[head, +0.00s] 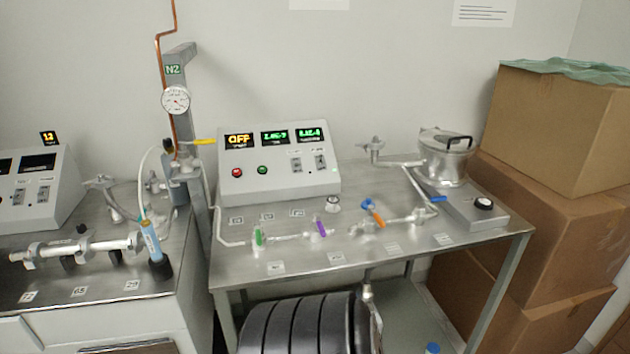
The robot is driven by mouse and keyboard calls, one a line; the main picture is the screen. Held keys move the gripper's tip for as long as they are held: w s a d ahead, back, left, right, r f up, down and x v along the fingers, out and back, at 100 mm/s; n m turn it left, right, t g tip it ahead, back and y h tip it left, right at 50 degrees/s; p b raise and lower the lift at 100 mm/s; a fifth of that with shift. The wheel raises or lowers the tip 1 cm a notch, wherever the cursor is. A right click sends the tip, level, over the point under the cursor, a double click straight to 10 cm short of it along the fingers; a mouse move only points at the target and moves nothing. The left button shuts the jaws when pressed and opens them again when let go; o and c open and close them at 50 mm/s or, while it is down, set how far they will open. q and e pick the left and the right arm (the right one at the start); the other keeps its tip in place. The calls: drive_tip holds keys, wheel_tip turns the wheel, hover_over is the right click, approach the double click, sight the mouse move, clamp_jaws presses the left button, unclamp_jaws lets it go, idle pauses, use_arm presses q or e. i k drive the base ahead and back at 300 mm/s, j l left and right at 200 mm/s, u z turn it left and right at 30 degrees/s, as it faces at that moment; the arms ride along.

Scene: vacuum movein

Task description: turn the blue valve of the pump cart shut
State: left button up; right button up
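A blue lever handle (438,198) sits at the right of the pipework on the right-hand steel table (470,240), below a round steel chamber (445,155). Its handle lies nearly level, and the valve body under it is too small to make out. Another blue part (367,204) sits beside an orange handle (377,216) on the same pipework. A green handle (259,236) and a purple handle (320,227) stand further left along the pipe. Neither of my grippers shows in the head view.
A control box (280,183) with lit displays stands at the back of the table. Cardboard boxes (560,130) are stacked at right. Another bench (100,285) with metal pipework stands at left.

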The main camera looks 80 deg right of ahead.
sight(420, 202)
drive_tip(key=z, duration=3.45)
